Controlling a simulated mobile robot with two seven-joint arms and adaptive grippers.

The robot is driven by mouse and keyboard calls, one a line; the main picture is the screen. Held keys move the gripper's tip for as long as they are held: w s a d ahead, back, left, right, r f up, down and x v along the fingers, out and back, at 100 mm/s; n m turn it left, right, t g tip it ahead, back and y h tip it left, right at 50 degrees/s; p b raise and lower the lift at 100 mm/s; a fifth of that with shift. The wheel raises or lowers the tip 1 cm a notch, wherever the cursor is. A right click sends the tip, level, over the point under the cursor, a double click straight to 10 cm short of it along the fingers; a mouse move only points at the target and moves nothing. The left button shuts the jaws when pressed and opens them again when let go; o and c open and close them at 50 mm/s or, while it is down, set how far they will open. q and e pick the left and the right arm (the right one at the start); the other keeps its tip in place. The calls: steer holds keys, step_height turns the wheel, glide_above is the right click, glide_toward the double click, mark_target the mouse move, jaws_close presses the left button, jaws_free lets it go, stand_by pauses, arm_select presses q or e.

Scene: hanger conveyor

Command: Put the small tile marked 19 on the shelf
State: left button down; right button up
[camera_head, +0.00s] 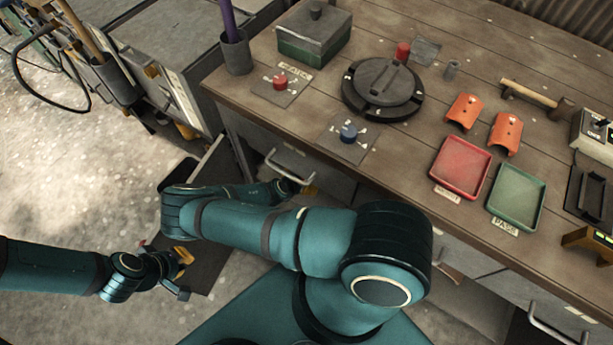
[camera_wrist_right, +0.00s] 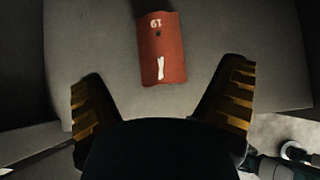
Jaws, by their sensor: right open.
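The small tile marked 19 (camera_wrist_right: 162,48) is orange-red and lies on a plain grey surface in the right wrist view. Its number appears upside down near the far end, above a small dark hole, with a white mark lower down. My right gripper (camera_wrist_right: 163,78) is open, with a ridged yellow-brown finger on either side of the tile's near end, apart from it. In the head view my right forearm reaches low along the bench front, and its jaws are not clear. My left gripper (camera_head: 176,270) is beside a dark open drawer or door; its grip is unclear. I cannot identify the shelf.
Two curved orange tiles (camera_head: 463,111) (camera_head: 506,134) lie on the bench (camera_head: 415,150) behind a red tray (camera_head: 461,167) and a green tray (camera_head: 516,196). A round dark fixture (camera_head: 382,90), a lidded box (camera_head: 314,32) and a pen cup (camera_head: 236,52) stand further left.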

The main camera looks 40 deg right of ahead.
steer(key=s+a+r+m+g+y, duration=0.4)
steer(key=s+a+r+m+y, duration=0.15)
steer(key=s+a+m, duration=0.6)
steer(key=w+a+r+m+t+y, duration=0.1)
steer(key=a+r+m+y, duration=0.2)
steer(key=a+r+m, duration=0.2)
steer(key=w+a+r+m+t+y, duration=0.2)
steer(key=a+r+m+y, duration=0.2)
steer(key=r, duration=0.8)
steer(key=shift+w+a+r+m+p, duration=0.3)
steer(key=shift+a+m+p, duration=0.05)
steer(key=shift+a+m, duration=0.8)
